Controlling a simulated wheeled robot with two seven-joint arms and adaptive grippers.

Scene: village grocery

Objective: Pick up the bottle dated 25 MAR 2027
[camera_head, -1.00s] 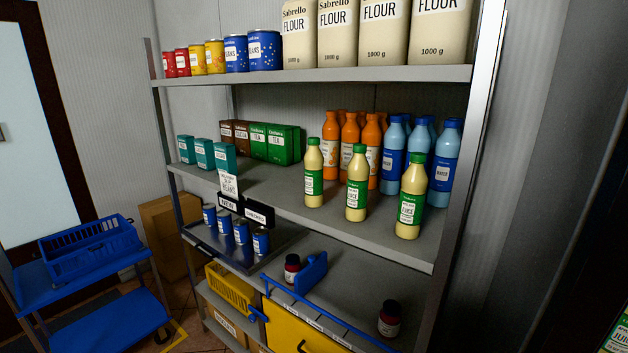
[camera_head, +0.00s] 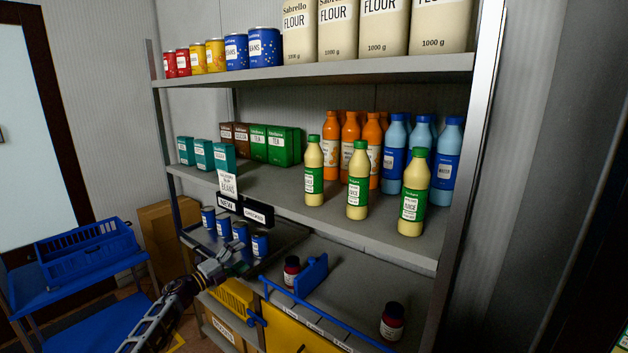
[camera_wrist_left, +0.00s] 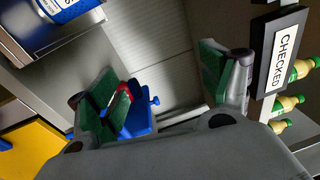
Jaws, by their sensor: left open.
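Three pale yellow juice bottles with green caps and green labels stand upright at the front of the middle shelf: a left one (camera_head: 314,172), a middle one (camera_head: 357,182) and a right one (camera_head: 413,196). Their dates are too small to read. My left gripper (camera_head: 226,262) is at the lower left of the shelf unit, below and left of the bottles. In the left wrist view my left gripper (camera_wrist_left: 168,92) has its green-padded fingers apart, with nothing gripped. Parts of the yellow bottles (camera_wrist_left: 301,69) show at that view's right edge. My right gripper is not in view.
Small black signs (camera_head: 244,209), one reading CHECKED (camera_wrist_left: 284,57), hang at the shelf edge near my gripper. Blue cans (camera_head: 240,233) stand on the lower shelf behind it. Orange bottles (camera_head: 331,150) and blue water bottles (camera_head: 447,165) stand behind the yellow ones.

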